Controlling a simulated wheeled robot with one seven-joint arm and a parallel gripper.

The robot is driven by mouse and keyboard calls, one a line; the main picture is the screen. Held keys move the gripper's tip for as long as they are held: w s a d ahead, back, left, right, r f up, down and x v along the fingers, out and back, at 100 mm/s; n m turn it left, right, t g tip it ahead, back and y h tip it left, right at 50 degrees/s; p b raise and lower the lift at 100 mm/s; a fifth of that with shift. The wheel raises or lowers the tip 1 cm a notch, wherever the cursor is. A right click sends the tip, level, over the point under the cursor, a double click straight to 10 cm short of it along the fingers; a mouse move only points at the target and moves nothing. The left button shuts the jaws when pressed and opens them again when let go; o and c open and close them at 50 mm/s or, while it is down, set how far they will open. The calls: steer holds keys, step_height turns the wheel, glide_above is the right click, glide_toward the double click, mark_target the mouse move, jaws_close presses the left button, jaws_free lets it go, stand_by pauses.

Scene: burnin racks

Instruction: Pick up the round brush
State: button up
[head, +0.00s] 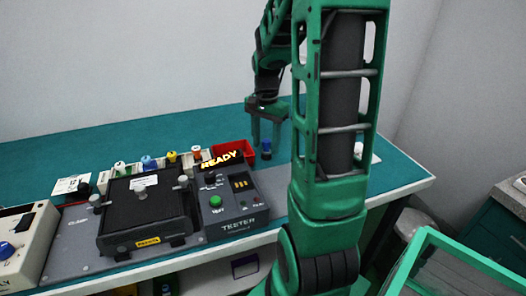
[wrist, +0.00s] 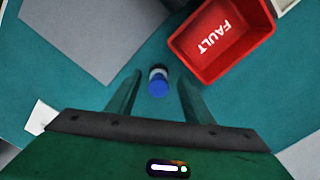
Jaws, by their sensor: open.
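A small blue cylindrical thing, which looks like the round brush (head: 266,152), stands on the teal bench just right of the red bin in the head view. In the wrist view the brush (wrist: 158,87) shows a blue end, a pale band and a dark part beyond. My gripper (head: 266,138) is open, pointing down over it. In the wrist view the fingers of my gripper (wrist: 160,92) are on either side of the brush, with gaps on both sides. Nothing is held. I cannot tell how high the fingertips are.
A red bin (wrist: 213,38) marked FAULT is close to the right finger. A tester box (head: 236,200), a black fixture (head: 146,210) and a row of small coloured-top items (head: 172,157) stand to the left. A flat grey area (wrist: 95,35) lies left of the brush.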

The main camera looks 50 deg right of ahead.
steer(key=shift+f, duration=1.2)
steer(key=c, duration=1.1)
steer(key=shift+r, duration=0.1)
